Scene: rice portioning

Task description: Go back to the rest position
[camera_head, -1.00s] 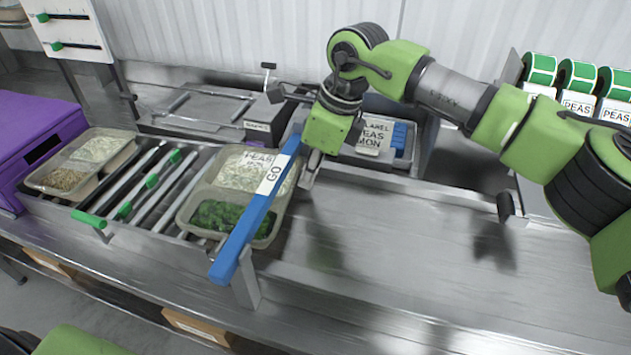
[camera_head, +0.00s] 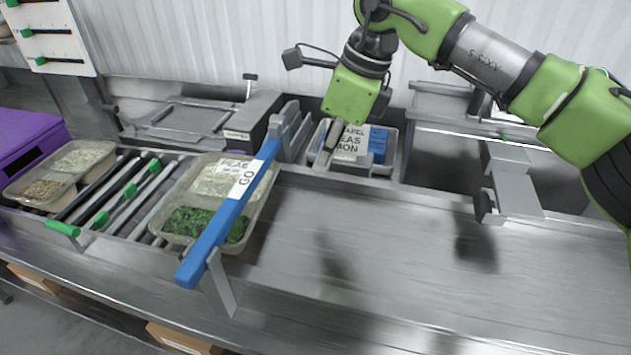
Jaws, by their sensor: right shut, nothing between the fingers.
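My right gripper (camera_head: 325,155) is shut and empty. Its arm comes in from the upper right, and the gripper hangs pointing down in front of the grey bin with printed labels (camera_head: 352,143). It is to the right of the blue bar marked "GO" (camera_head: 225,214) and apart from it. My left gripper is not in view.
A clear tray with rice and greens (camera_head: 262,192) sits on the rollers under the blue bar. Another filled tray (camera_head: 82,172) sits at the left, beside a purple box (camera_head: 25,135). The steel counter (camera_head: 400,240) at the right is clear.

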